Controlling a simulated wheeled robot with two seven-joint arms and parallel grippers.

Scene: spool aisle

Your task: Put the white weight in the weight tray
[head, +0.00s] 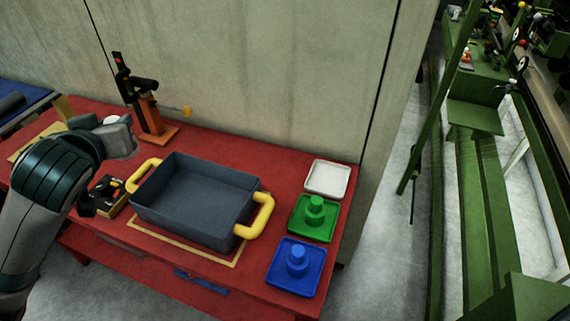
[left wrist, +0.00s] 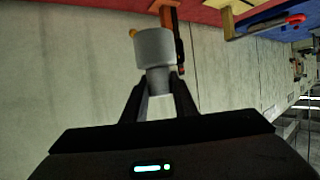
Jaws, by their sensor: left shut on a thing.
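In the left wrist view my left gripper (left wrist: 158,82) is shut on the narrow end of the white weight (left wrist: 155,48), which looks pale grey in this light. Its wider cylinder sticks out beyond the fingertips, with the wall behind. In the head view my left arm reaches in over the table's left end and largely hides the grip; I cannot make out the fingers clearly. The white weight tray (head: 328,178) is empty at the table's right back. My right gripper is not in view.
A grey bin (head: 190,205) with yellow handles stands mid-table. A green weight (head: 314,208) and a blue weight (head: 297,258) sit in matching trays at the right. An orange stand (head: 152,117) is near the wall. A small yellow-edged box (head: 116,208) lies left of the bin.

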